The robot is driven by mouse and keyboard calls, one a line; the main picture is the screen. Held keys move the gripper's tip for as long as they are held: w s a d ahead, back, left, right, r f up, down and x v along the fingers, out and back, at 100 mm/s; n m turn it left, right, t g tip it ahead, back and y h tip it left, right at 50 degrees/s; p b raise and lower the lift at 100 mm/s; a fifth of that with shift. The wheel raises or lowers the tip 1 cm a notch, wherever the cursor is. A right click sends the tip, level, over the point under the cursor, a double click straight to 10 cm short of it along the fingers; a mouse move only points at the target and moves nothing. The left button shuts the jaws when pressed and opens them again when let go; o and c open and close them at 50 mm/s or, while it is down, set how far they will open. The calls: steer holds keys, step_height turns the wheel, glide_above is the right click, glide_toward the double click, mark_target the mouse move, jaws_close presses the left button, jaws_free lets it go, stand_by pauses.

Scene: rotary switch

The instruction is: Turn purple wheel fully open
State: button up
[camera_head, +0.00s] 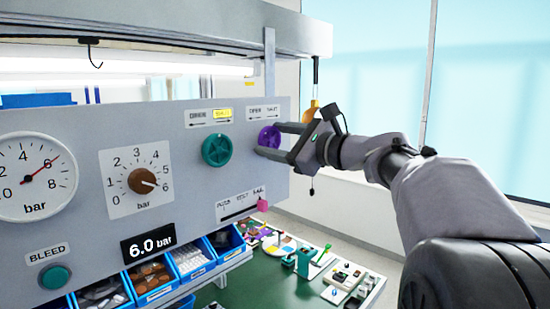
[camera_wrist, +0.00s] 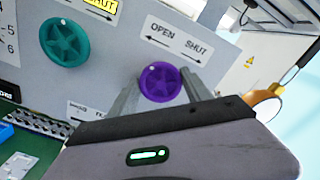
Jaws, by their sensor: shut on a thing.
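The purple wheel (camera_head: 269,136) sits on the right part of the grey panel, below a label reading OPEN and SHUT. In the wrist view the purple wheel (camera_wrist: 160,82) lies between my two fingers, with a small pale mark near its upper left rim. My gripper (camera_head: 270,140) reaches in from the right and is shut on the wheel, one finger on each side. In the wrist view my gripper (camera_wrist: 163,90) covers the panel just below the wheel. The OPEN/SHUT label (camera_wrist: 178,39) shows arrows under its words, partly small to read.
A teal wheel (camera_head: 216,151) is on the panel left of the purple one. A brown knob (camera_head: 142,181), a gauge (camera_head: 35,177) and a 6.0 bar display (camera_head: 148,243) are further left. A pink slider (camera_head: 262,205) is below. Blue bins (camera_head: 190,258) stand under the panel. An orange object hangs behind my gripper.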

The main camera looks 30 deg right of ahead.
steer(key=n+b, duration=0.6)
steer(key=shift+a+f+b, duration=0.1)
steer(key=shift+f+b, duration=0.3)
steer(key=n+b, duration=0.5)
steer(key=n, duration=0.1)
steer(key=shift+n, duration=0.3)
steer(key=n+b, duration=0.3)
steer(key=n, duration=0.3)
steer(key=shift+f+n, duration=0.1)
steer(key=shift+n, duration=0.2)
steer(key=n+b, duration=0.1)
steer(key=n, duration=0.2)
steer(key=shift+d+n+b, duration=0.2)
steer(key=shift+n+b, duration=0.45)
steer(key=shift+n, duration=1.25)
steer(key=o, duration=1.4)
steer(key=shift+c, duration=0.2)
